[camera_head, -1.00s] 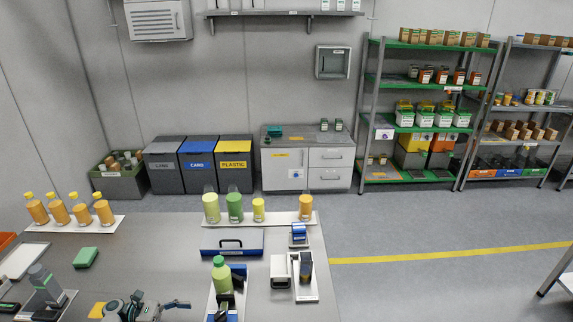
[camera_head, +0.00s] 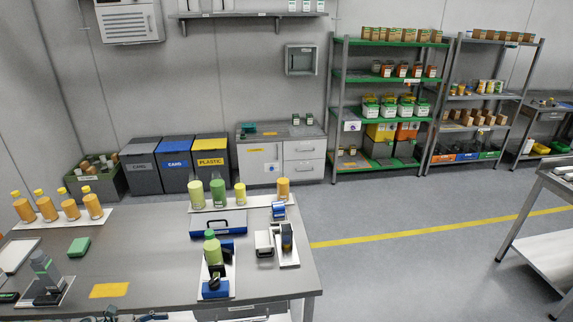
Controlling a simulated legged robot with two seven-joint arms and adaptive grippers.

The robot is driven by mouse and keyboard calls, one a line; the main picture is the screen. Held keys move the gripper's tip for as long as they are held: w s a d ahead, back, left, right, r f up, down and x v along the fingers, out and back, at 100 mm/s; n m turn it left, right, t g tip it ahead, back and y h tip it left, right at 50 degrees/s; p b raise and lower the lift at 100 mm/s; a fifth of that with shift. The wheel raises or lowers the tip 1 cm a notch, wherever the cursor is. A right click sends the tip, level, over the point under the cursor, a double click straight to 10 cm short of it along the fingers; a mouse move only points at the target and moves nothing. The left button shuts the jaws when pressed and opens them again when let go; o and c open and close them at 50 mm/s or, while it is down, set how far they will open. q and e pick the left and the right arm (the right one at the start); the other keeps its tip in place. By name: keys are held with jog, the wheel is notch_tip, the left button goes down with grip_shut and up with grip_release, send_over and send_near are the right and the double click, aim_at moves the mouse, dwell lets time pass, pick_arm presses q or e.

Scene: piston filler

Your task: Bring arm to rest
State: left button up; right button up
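Only a small dark sliver of my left gripper (camera_head: 112,314) shows at the bottom edge of the head view, just below the yellow card on the table. Most of it is cut off, so I cannot see whether its fingers are open or shut. The grey table (camera_head: 150,262) fills the lower left.
Orange bottles (camera_head: 68,205) stand on a white strip at the back left. A green block (camera_head: 79,246), a yellow card (camera_head: 109,290) and a blue-edged tray (camera_head: 217,224) lie on the table. Bins and shelves line the wall. Open floor (camera_head: 400,275) lies to the right.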

pick_arm(q)
jog(key=s+d+f+m+g+y, duration=0.1)
jog(key=s+d+f+m+y, duration=0.2)
jog(key=f, duration=0.8)
jog(key=s+d+f+m+g+y, duration=0.1)
jog(key=s+d+f+g+y, duration=0.15)
jog(key=s+d+f, duration=0.6)
jog(key=s+f+m+y, duration=0.2)
jog(key=f+y, duration=0.2)
jog(key=f, duration=1)
jog(key=s+d+f+m+y, duration=0.4)
jog(key=s+f+m, duration=0.2)
jog(key=s+m, duration=0.2)
jog(key=s+d+f+m+t+y, duration=0.1)
jog(key=s+d+f+m+y, duration=0.3)
jog(key=s+m, duration=0.4)
notch_tip(320, 180, down, 3)
jog(key=shift+s+d+r+m, duration=0.1)
jog(key=shift+s+d+m, duration=0.4)
jog(key=shift+s, duration=0.4)
pick_arm(e)
jog(key=shift+w+r, duration=0.1)
jog(key=shift+w, duration=0.4)
jog(key=shift+s, duration=0.15)
pick_arm(q)
jog(key=shift+d, duration=0.1)
pick_arm(e)
jog(key=shift+s, duration=0.55)
jog(key=shift+w, duration=0.1)
